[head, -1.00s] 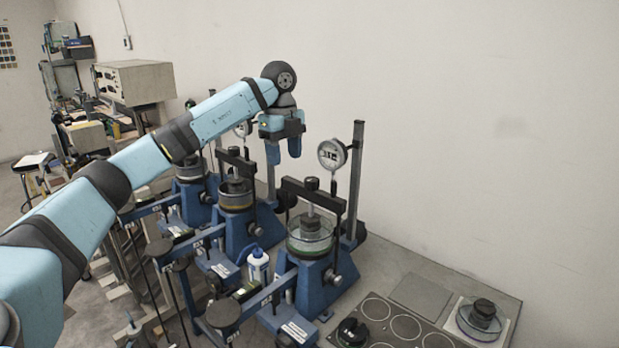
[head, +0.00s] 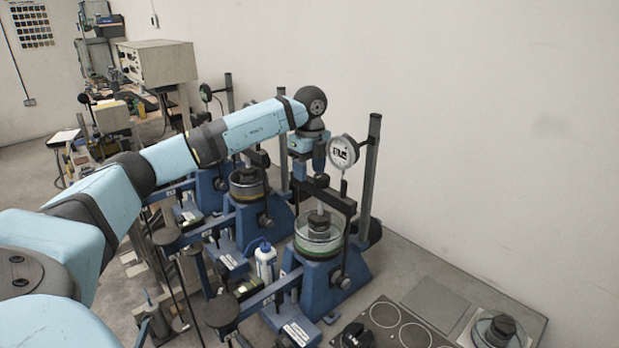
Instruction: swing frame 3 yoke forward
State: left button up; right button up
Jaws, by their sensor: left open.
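Several blue lever frames stand in a row along the wall; their number labels are too small to read. The nearest frame (head: 323,290) has a black yoke (head: 332,196), a crossbar on rods over a clear round cell (head: 319,238), with a round dial gauge (head: 343,151) behind it. The middle frame (head: 240,218) is partly behind it, and a third lies farther back. My left gripper (head: 308,169) points down with its jaws open and empty, just above and behind the left end of the nearest yoke. I cannot tell if it touches. My right gripper is out of view.
A white bottle (head: 265,264) stands between the nearest two frames. Lever arms with round black pads (head: 222,311) reach toward the front left. A dark plate with circles (head: 398,325) and a second cell (head: 497,331) lie at the lower right. The wall is close behind.

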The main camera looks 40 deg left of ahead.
aim_at(309, 179)
pick_arm(q)
notch_tip(309, 179, down, 2)
jog(key=shift+s+f, duration=0.1)
jog(key=shift+f, duration=0.7)
grip_shut()
